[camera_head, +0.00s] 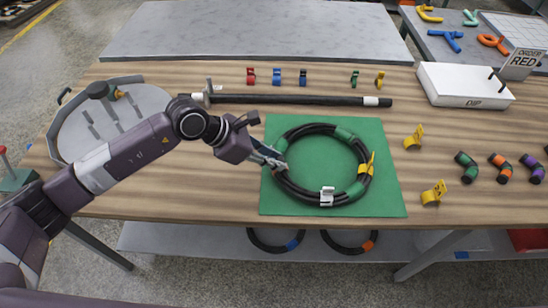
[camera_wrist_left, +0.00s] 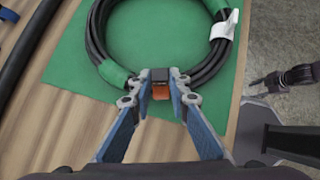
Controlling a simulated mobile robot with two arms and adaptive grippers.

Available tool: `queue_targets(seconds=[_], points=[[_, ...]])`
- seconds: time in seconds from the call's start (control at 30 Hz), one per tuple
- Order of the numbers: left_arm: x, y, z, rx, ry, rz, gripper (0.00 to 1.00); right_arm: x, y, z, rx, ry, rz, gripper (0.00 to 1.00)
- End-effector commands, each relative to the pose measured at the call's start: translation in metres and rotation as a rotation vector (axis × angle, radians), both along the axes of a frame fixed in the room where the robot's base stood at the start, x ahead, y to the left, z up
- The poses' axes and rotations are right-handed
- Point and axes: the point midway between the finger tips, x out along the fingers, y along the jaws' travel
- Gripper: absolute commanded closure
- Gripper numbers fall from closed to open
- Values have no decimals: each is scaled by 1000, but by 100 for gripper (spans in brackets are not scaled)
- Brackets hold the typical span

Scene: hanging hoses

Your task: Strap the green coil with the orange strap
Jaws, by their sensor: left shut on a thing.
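The coil (camera_head: 312,128) is a black hose ring with several green bands. It lies on a green mat (camera_head: 391,198) on the wooden table. It also shows in the left wrist view (camera_wrist_left: 94,32). A yellow clip (camera_head: 366,168) sits on its right side and a white tag (camera_head: 327,196) on its front. My left gripper (camera_head: 277,163) is at the coil's left side. In the left wrist view its fingertips (camera_wrist_left: 160,82) are shut on a small orange piece (camera_wrist_left: 160,92) with a dark top, seemingly the orange strap, at the coil's edge. Whether it wraps the hose is hidden. My right gripper is not in view.
A black bar (camera_head: 290,100) lies behind the mat. Coloured clips (camera_head: 303,76) stand behind it. Yellow clips (camera_head: 433,193) and short hose elbows (camera_head: 499,167) lie to the right. A white box (camera_head: 465,86) is at back right, a round grey fixture (camera_head: 70,135) at left.

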Motion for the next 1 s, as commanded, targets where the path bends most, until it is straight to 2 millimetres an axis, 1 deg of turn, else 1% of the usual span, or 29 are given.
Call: queue_targets(seconds=[0.1,0.3,0.33,0.5,0.83,0.93,1.0], points=[[0,0,-3,0,0,0,100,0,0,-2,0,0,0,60],[0,0,-2,0,0,0,100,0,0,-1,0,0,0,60],[0,0,-2,0,0,0,80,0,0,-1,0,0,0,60],[0,0,-2,0,0,0,63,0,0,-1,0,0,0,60],[0,3,1,1,0,1,63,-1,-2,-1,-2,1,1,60],[-2,10,9,1,-2,2,63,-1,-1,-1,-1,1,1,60],[-4,18,19,1,-3,3,63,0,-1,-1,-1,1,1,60]])
